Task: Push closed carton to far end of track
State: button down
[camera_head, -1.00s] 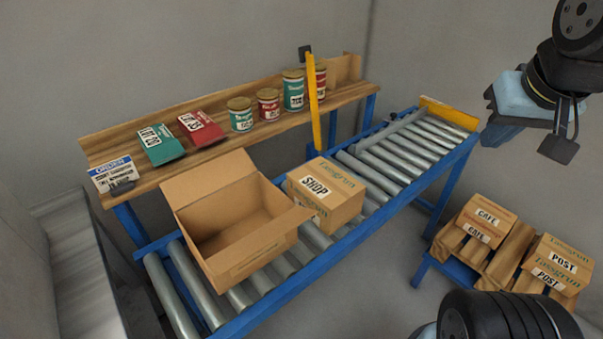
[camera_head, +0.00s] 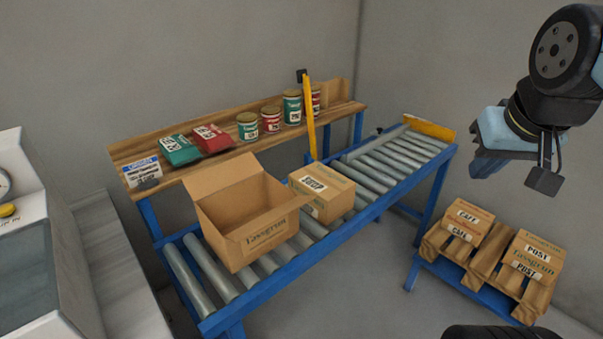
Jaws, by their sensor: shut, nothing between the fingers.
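My gripper (camera_head: 482,168) is shut and empty, raised at the right, apart from the cartons and to the right of the track's far end in the picture.
A yellow upright bar (camera_head: 310,125) stands beside the track behind the closed carton. A wooden shelf (camera_head: 335,113) behind holds several cans, packets and an order card (camera_head: 142,171). A low blue stand (camera_head: 437,270) with several small cartons is at right. A white machine (camera_head: 28,240) stands at left.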

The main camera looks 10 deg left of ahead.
aim_at(334, 192)
jog(key=z, duration=0.2)
jog(key=i, duration=0.9)
jog(key=u, duration=0.1)
